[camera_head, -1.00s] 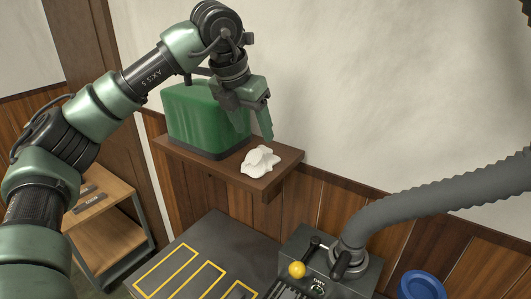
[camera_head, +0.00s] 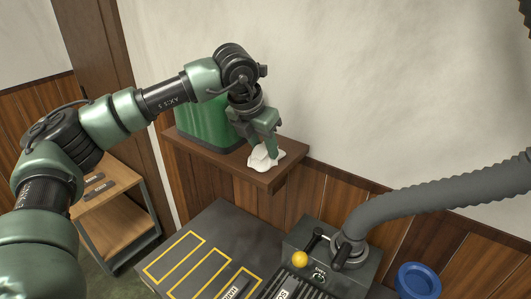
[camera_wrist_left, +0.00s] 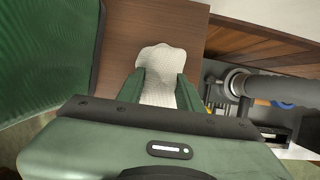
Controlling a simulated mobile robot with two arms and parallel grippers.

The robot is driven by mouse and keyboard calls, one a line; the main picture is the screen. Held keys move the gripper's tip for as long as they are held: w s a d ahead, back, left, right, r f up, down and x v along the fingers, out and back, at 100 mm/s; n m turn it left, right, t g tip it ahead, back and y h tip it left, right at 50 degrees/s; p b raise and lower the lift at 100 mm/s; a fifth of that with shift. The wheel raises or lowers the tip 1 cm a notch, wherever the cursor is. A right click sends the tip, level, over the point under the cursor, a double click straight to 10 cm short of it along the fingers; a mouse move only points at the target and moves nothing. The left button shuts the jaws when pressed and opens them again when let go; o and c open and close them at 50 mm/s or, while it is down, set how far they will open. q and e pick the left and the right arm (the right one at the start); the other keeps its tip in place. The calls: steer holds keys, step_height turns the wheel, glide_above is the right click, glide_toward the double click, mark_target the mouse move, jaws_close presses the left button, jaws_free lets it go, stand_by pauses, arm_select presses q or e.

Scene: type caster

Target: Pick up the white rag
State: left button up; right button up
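The white rag (camera_head: 262,158) lies crumpled on the brown wooden wall shelf (camera_head: 272,180), near its right end. My left gripper (camera_head: 263,148) has come down over the rag, and its fingers hide part of it in the head view. In the left wrist view the rag (camera_wrist_left: 162,62) shows between and beyond the two green fingers of the left gripper (camera_wrist_left: 160,88). The fingers stand apart, one on each side of the rag. I cannot tell whether they touch it. My right gripper is in neither view.
A green box-like container (camera_head: 203,122) stands on the shelf just left of the rag. Below is a dark bench (camera_head: 215,215) with yellow outlines, a machine with a yellow-knobbed lever (camera_head: 300,259) and a grey ribbed hose (camera_head: 440,195). A blue round container (camera_head: 418,280) is at lower right.

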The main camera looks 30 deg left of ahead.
arm_select(q)
jaws_close()
steer(key=shift+w+r, duration=0.1)
steer(key=shift+r, duration=0.5)
step_height(320, 180, up, 19)
steer(key=b, duration=0.3)
steer(key=shift+f, duration=0.1)
steer(key=o, duration=0.5)
jaws_free()
steer(key=c, duration=0.6)
